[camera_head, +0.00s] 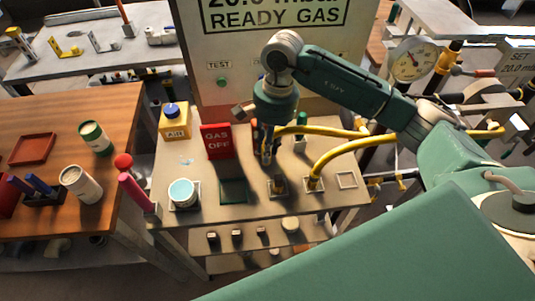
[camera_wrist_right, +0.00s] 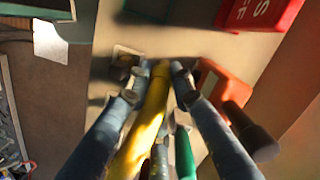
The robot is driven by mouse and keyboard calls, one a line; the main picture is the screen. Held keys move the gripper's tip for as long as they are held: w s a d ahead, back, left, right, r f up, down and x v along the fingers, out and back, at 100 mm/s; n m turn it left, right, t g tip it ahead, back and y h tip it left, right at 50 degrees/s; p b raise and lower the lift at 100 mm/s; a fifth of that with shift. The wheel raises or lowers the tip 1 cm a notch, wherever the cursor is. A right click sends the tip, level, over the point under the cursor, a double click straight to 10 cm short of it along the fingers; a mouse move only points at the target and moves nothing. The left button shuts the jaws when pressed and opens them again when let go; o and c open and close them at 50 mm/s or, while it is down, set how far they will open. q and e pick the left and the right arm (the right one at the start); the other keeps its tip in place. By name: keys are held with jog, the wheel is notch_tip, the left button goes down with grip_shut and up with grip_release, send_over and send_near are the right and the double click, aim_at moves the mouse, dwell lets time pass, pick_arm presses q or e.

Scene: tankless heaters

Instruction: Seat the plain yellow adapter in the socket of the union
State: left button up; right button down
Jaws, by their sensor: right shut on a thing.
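My right gripper (camera_head: 267,158) points down over the bench. In the right wrist view its two fingers (camera_wrist_right: 159,70) close on a yellow tube-like piece, which I take for the plain yellow adapter (camera_wrist_right: 150,120), with its end between the fingertips. In the head view a yellow hose (camera_head: 325,131) runs right from the gripper. A small fitting (camera_head: 279,187) on a pale square stands just below the gripper; it may be the union, but its socket is too small to make out. A second yellow hose (camera_head: 340,152) ends in another fitting (camera_head: 313,184). My left gripper is not in view.
A red "GAS OFF" sign (camera_head: 217,142) and a yellow box with a blue cap (camera_head: 174,122) stand at the back left of the bench. An empty outlined square (camera_head: 346,180) is at right.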

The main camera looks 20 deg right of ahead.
notch_tip(320, 180, down, 4)
jog(key=shift+r+p, duration=0.15)
jog(key=shift+p, duration=0.35)
jog(key=shift+f, duration=0.5)
jog(key=shift+f, duration=0.15)
jog(key=c, duration=1.5)
grip_release()
